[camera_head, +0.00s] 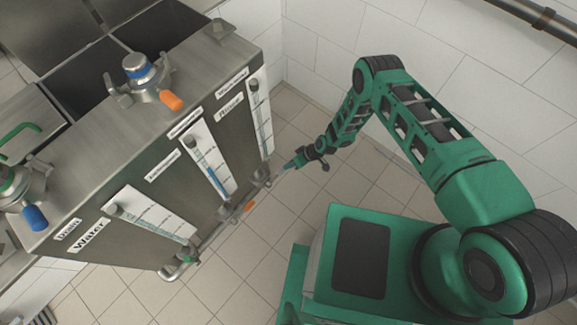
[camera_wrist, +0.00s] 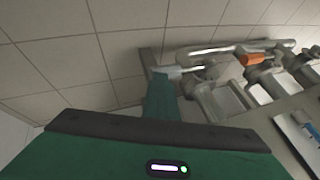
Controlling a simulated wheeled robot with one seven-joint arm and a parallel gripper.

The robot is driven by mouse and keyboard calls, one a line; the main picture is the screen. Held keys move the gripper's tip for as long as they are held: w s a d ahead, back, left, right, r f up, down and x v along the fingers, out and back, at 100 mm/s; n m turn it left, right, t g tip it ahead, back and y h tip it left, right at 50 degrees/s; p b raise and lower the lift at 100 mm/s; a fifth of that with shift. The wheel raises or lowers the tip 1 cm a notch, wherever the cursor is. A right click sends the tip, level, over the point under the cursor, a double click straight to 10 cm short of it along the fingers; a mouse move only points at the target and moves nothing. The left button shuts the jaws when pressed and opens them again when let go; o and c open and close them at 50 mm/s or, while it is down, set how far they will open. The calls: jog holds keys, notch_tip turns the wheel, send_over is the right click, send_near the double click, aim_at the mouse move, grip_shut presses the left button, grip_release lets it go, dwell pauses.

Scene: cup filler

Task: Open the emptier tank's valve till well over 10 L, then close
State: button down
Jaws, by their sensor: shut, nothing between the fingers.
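A steel tank unit (camera_head: 85,165) stands at the left of the head view. Its front carries a left gauge (camera_head: 150,215) by a "Water" label, a middle gauge (camera_head: 209,165) with a blue column, and a right gauge (camera_head: 261,115) whose level I cannot read. An orange valve handle (camera_head: 247,207) sits on the pipe under the middle gauge; it shows in the wrist view (camera_wrist: 258,60). My gripper (camera_head: 285,167) is shut and empty, close beside the pipe fitting (camera_head: 262,178) under the right gauge. In the wrist view its tip (camera_wrist: 163,72) overlaps the fitting; I cannot tell whether they touch.
On the tank top are a fitting with an orange handle (camera_head: 171,100) and one with a blue handle (camera_head: 35,217). A pipe (camera_head: 210,238) runs along the unit's lower front. A white tiled wall (camera_head: 320,35) stands behind.

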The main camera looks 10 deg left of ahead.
jog(key=w+d+r, duration=0.4)
jog(key=d+r, duration=0.3)
jog(key=d, duration=0.1)
jog(key=shift+w+r, duration=0.2)
jog(key=shift+r, duration=0.05)
